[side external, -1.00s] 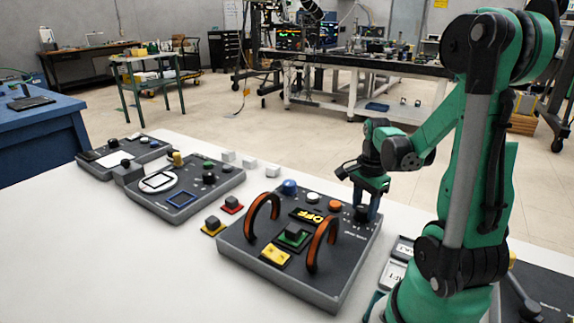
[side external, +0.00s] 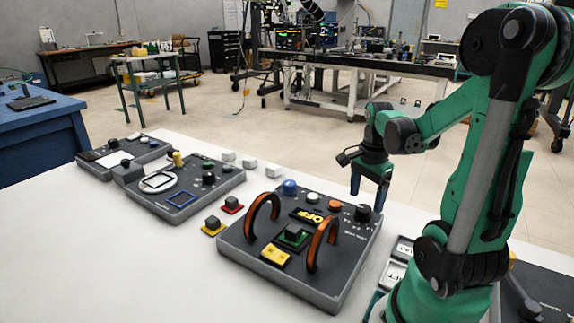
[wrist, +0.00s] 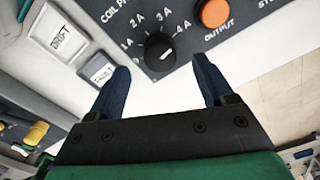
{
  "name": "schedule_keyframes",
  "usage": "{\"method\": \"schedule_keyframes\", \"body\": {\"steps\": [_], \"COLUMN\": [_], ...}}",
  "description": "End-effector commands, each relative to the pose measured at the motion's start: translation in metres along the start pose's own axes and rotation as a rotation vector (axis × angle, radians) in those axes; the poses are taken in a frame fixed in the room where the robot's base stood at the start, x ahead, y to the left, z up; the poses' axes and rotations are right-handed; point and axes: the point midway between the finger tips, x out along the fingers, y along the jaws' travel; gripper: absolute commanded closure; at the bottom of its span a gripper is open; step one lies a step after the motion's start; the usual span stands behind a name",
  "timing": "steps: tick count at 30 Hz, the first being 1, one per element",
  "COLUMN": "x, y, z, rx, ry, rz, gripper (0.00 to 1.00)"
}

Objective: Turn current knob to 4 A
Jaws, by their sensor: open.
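The current knob (side external: 363,213) is a round black knob at the right back corner of the dark coil panel (side external: 240,255). In the wrist view the knob (wrist: 159,50) sits among marks that include 2 A, 3 A and 4 A. Its pointer is too small to read surely. My gripper (side external: 368,204) is open and empty, raised above and behind the knob and apart from it. In the wrist view my gripper (wrist: 161,68) has one finger each side of the knob's position, with the knob ahead of the fingertips.
An orange button (wrist: 214,13) marked OUTPUT is beside the knob. Two orange-and-black coil arches (side external: 322,246) stand on the panel around a yellow OFF display (side external: 307,216). Label plates (wrist: 58,42), one reading DRIFT, lie on the white table nearby.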

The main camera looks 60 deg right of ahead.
Motion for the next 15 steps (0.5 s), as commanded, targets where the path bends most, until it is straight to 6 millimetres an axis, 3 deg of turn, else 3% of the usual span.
{"method": "schedule_keyframes", "body": {"steps": [7,15], "x": [-0.024,-0.028], "y": [0.0,0.0], "z": [0.0,0.0], "rx": [0.0,0.0], "ry": [0.0,0.0], "rz": [0.0,0.0], "gripper": [0.25,0.25]}}
